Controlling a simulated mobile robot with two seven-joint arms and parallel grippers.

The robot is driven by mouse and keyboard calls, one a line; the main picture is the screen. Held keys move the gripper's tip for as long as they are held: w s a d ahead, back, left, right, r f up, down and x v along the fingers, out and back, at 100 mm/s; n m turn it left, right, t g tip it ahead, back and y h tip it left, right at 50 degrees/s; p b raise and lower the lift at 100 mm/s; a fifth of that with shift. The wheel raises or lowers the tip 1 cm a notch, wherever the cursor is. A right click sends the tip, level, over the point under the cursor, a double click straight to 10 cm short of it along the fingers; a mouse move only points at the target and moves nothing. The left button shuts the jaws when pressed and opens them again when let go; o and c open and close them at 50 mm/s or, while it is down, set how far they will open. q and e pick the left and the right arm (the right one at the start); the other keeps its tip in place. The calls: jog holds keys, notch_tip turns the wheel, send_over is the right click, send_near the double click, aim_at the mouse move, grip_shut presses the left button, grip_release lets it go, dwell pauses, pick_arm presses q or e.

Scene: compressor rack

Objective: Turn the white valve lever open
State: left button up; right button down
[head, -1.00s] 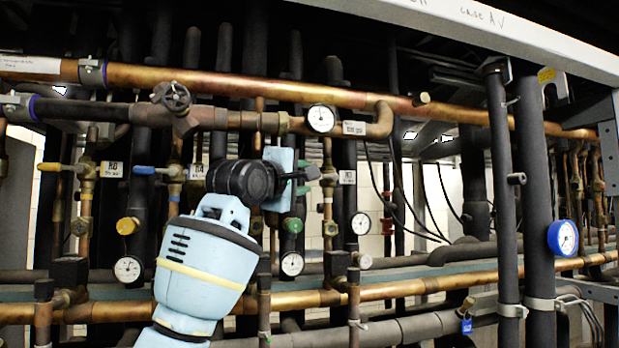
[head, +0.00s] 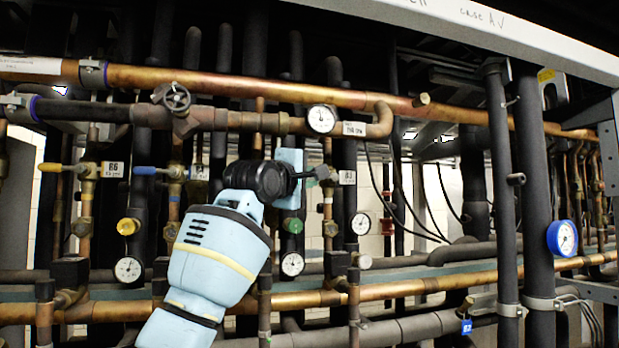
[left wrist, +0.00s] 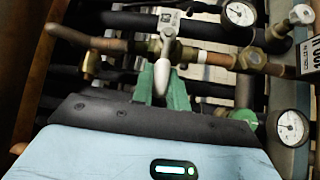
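The white valve lever (left wrist: 163,62) shows in the left wrist view. It runs from the valve body on a copper pipe down toward my palm. My left gripper (left wrist: 161,90) has its green fingers on either side of the lever's lower end, close against it, and appears shut on it. In the head view my left gripper (head: 312,173) reaches in front of the vertical pipe beside the R3 tag (head: 347,177). The lever cannot be made out there behind the gripper. My right gripper is in neither view.
Yellow (head: 50,167) and blue (head: 146,171) valve levers sit to the left. Gauges (head: 292,264) and a green cap (head: 292,225) are close to my arm. Copper pipes (head: 220,84) cross above and below. Thin black cables hang to the right.

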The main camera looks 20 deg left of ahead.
pick_arm(q)
grip_shut()
jog(key=shift+d+f+n+t, duration=0.2)
jog(key=shift+f+n+t, duration=0.55)
jog(key=shift+n, duration=0.25)
jog(key=shift+w+f+n+t+y, duration=0.1)
jog(key=shift+f+n+t+y, duration=0.2)
jog(key=shift+n+t+y, duration=0.5)
jog(key=shift+n, duration=0.3)
jog(key=o, duration=0.6)
grip_release()
jog(key=shift+c, duration=0.2)
jog(key=shift+a, duration=0.1)
